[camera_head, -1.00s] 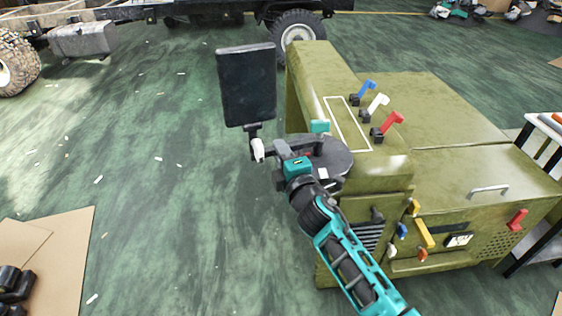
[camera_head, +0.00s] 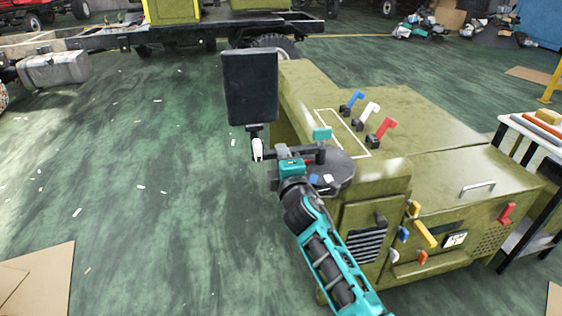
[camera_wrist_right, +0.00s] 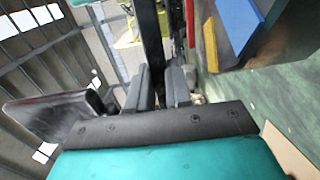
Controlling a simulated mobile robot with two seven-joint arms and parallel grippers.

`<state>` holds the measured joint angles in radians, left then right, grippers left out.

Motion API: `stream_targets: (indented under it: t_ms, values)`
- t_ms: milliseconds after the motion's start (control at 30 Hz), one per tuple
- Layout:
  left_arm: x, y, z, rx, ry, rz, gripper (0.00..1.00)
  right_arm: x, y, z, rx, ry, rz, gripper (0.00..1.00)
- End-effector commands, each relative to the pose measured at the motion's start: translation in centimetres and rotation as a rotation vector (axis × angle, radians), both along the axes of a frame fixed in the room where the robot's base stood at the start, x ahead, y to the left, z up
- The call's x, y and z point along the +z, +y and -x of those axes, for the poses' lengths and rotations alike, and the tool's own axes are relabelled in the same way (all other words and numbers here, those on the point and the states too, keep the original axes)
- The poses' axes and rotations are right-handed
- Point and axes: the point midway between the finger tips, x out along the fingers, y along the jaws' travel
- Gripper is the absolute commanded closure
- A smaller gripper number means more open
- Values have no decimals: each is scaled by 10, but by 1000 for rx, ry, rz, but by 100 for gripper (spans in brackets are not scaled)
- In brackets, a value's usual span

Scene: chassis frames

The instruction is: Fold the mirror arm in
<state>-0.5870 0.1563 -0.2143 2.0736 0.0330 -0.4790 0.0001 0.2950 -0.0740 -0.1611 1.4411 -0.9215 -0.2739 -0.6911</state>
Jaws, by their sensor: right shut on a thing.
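The mirror (camera_head: 250,88) is a dark rectangular plate standing upright at the left of the olive-green cab body (camera_head: 400,95). A short post joins it to the dark mirror arm (camera_head: 305,154), which runs to a round dark mount (camera_head: 335,172) at the body's front corner. A teal tab (camera_head: 322,133) stands by the mount. My right gripper (camera_head: 270,168) is shut on the mirror arm near its outer end. In the right wrist view its two grey fingers (camera_wrist_right: 158,90) close around a dark upright bar (camera_wrist_right: 151,35). The exact contact is partly hidden. My left gripper is not in view.
Blue, white and red levers (camera_head: 382,132) stand on the cab top. Small coloured handles (camera_head: 425,234) sit on its front. A shelf with coloured items (camera_head: 535,130) is at the right. Cardboard (camera_head: 40,285) lies at lower left. The green floor (camera_head: 150,180) left of the mirror is open.

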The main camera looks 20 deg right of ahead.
Motion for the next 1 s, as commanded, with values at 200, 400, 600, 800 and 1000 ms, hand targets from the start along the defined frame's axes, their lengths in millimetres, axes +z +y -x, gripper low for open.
stream_targets:
  t_ms: [200, 400, 600, 800, 1000]
  values:
    - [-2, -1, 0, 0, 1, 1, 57, 0, -2, -3, -8, 1, 0, 100]
    - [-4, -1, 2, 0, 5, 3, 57, 1, -2, -3, -10, 0, 0, 100]
    - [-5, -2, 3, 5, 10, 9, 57, 1, -2, -3, -10, -1, 0, 100]
    - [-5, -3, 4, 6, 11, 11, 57, 1, -2, -3, -9, -1, 0, 62]
    - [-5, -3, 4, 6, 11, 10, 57, 0, -2, -3, -8, 0, 0, 55]
